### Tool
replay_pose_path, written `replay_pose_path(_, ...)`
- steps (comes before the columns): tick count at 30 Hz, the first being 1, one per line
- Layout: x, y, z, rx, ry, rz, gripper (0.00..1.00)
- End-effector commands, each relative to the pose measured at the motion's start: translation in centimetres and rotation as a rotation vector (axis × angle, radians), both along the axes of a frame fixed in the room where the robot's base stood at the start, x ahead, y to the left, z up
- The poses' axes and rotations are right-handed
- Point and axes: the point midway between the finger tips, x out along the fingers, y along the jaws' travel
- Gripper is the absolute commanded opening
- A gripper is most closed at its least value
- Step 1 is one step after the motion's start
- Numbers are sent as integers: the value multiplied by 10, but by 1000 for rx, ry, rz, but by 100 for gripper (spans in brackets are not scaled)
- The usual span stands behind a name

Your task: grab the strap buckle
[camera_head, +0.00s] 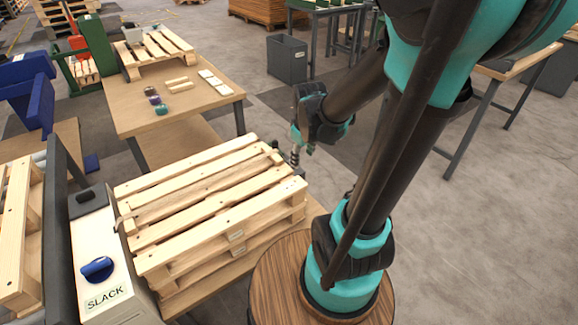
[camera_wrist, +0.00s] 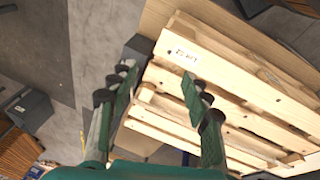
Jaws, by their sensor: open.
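I cannot make out a strap buckle for certain in either view. A stack of wooden pallets (camera_head: 205,205) stands left of my arm. A small tan curved piece (camera_head: 124,218) sticks out at its left side, too small to identify. My gripper (camera_head: 296,152) is at the stack's far right corner in the head view. In the wrist view my gripper (camera_wrist: 160,82) has its fingers spread, with nothing between them. The pallet stack (camera_wrist: 225,75) lies beyond and right of the fingers, with a white label on its board. A dark grey block (camera_wrist: 136,48) sits by its corner.
A box marked SLACK (camera_head: 103,270) with a blue knob (camera_head: 97,268) stands left of the stack. A wooden table (camera_head: 130,117) behind holds a pallet, small spools and blocks. A grey bin (camera_head: 287,60) is at the back.

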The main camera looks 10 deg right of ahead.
Motion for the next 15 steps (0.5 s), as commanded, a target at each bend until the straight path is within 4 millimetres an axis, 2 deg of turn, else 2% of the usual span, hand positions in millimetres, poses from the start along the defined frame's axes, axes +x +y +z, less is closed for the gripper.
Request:
replay_pose_path(1,19,2,2,-30,18,92,48)
replay_pose_path(7,86,8,2,-152,105,499,48)
replay_pose_path(15,167,20,-18,-270,223,1032,48)
